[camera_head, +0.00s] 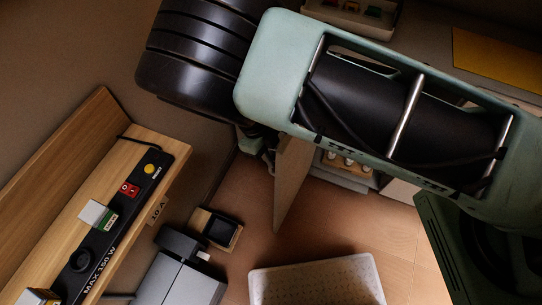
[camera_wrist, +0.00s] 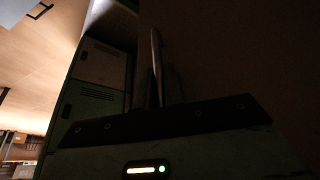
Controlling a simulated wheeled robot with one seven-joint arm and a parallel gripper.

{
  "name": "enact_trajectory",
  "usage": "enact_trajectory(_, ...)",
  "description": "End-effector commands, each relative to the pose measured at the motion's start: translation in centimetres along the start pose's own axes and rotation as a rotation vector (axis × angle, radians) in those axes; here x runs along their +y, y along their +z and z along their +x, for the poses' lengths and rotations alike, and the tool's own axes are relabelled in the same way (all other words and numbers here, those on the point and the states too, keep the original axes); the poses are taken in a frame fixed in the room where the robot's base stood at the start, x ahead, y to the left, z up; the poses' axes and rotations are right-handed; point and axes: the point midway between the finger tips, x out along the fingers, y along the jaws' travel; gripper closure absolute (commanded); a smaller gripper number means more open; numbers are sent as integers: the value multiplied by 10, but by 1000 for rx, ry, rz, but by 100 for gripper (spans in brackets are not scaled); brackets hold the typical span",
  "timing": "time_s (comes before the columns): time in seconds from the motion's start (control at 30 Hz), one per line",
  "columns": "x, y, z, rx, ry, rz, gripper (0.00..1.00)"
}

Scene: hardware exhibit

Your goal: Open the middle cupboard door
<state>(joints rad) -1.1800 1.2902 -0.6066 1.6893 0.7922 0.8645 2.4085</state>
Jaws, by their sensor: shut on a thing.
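The cupboard door (camera_head: 292,182) stands swung out from the cabinet in the head view, seen at a steep angle as a tan panel. The opened cupboard space (camera_head: 346,164) beside it shows several small items on a shelf. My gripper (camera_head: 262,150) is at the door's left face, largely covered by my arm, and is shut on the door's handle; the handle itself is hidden. In the dark wrist view my gripper's finger (camera_wrist: 155,65) stands upright in front of a dark brown surface, with no clear view of the grip.
A wooden bench (camera_head: 165,150) with a black power strip is at left. A grey box-shaped device (camera_head: 180,280), a small dark tray (camera_head: 216,228) and a pale speckled panel (camera_head: 315,282) are lower down. A yellow sheet (camera_head: 495,60) lies on the counter. Brown floor shows beside the door.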

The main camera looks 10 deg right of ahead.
Motion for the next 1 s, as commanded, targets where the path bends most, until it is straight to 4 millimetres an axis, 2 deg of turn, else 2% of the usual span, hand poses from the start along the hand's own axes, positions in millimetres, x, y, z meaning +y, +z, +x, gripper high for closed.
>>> enact_trajectory(0.47,1,0,0,-1,2,-4,100)
enact_trajectory(0.5,1,0,0,-1,2,-4,81)
enact_trajectory(0.57,0,0,0,-1,2,-3,67)
enact_trajectory(0.87,0,0,-1,-1,0,-2,67)
enact_trajectory(1.0,0,2,-13,-5,0,-2,67)
